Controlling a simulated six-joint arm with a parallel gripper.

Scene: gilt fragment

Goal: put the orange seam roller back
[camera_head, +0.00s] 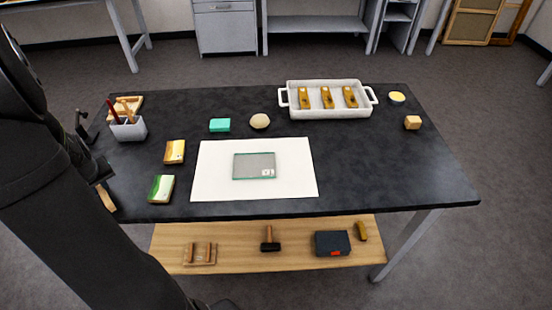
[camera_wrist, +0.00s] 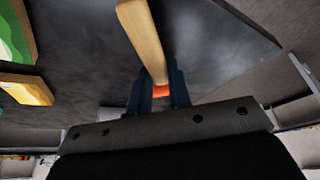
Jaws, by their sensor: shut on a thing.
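My gripper (camera_wrist: 160,84) is shut on the orange seam roller. In the wrist view the roller's pale wooden handle (camera_wrist: 143,38) sticks out past the fingers, with an orange part (camera_wrist: 161,92) between them. In the head view my arm covers most of the gripper at the table's left edge, and only a wooden end of the roller (camera_head: 106,199) shows beside the front left corner. The roller's far end is cut off in the wrist view.
A grey holder with tools (camera_head: 129,129) and a wooden stand (camera_head: 130,104) are at the back left. Two painted blocks (camera_head: 175,152) (camera_head: 161,189) lie nearby. A white sheet (camera_head: 215,183) bears a glassy panel (camera_head: 254,166). A lower shelf (camera_head: 225,229) has a wooden rack (camera_head: 200,253).

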